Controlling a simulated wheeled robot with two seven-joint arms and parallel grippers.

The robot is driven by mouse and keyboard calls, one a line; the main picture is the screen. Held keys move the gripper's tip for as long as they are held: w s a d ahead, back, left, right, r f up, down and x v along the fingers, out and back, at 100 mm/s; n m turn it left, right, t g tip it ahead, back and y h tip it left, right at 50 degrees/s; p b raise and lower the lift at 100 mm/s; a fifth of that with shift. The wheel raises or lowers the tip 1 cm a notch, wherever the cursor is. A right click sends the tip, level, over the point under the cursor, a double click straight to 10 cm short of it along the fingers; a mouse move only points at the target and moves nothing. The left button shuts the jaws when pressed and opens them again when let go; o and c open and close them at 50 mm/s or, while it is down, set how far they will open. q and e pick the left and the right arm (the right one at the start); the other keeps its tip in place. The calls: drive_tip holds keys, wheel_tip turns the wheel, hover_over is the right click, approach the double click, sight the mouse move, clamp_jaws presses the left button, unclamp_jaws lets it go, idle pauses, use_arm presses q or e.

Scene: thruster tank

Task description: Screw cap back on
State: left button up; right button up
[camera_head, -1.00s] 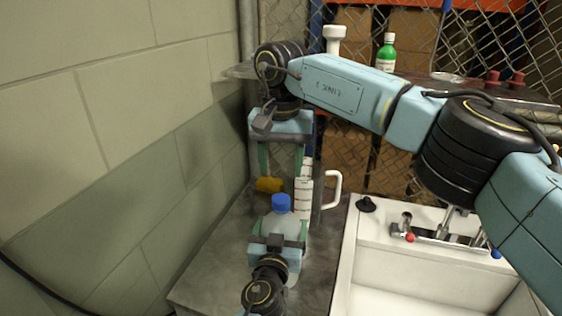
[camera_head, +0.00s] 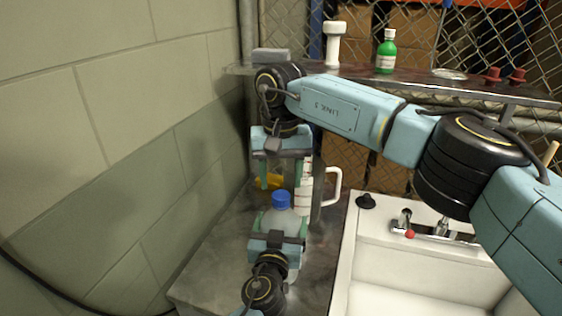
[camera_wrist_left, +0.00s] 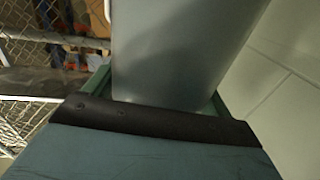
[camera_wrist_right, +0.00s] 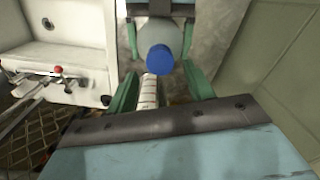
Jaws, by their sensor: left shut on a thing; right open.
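A pale, translucent bottle (camera_head: 275,217) stands about upright near the wall, with a blue cap (camera_head: 281,200) on its top. My left gripper (camera_head: 280,226) is shut around the bottle's body, which fills the left wrist view (camera_wrist_left: 180,50). My right gripper (camera_head: 281,183) is open and empty, its fingers pointing down just behind and above the cap. In the right wrist view, the cap (camera_wrist_right: 160,60) lies just beyond the open fingertips, roughly between them and not gripped. How tightly the cap sits on the neck cannot be told.
A white measuring jug (camera_head: 331,187) stands just behind and right of the bottle. A yellow object (camera_head: 267,181) lies behind, partly hidden. A white sink (camera_head: 430,275) with a tap is at right. A shelf behind holds a green bottle (camera_head: 386,55) and a white container (camera_head: 334,43).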

sight(281, 195)
drive_tip(key=shift+f, duration=1.95)
drive_tip(key=shift+c, duration=0.2)
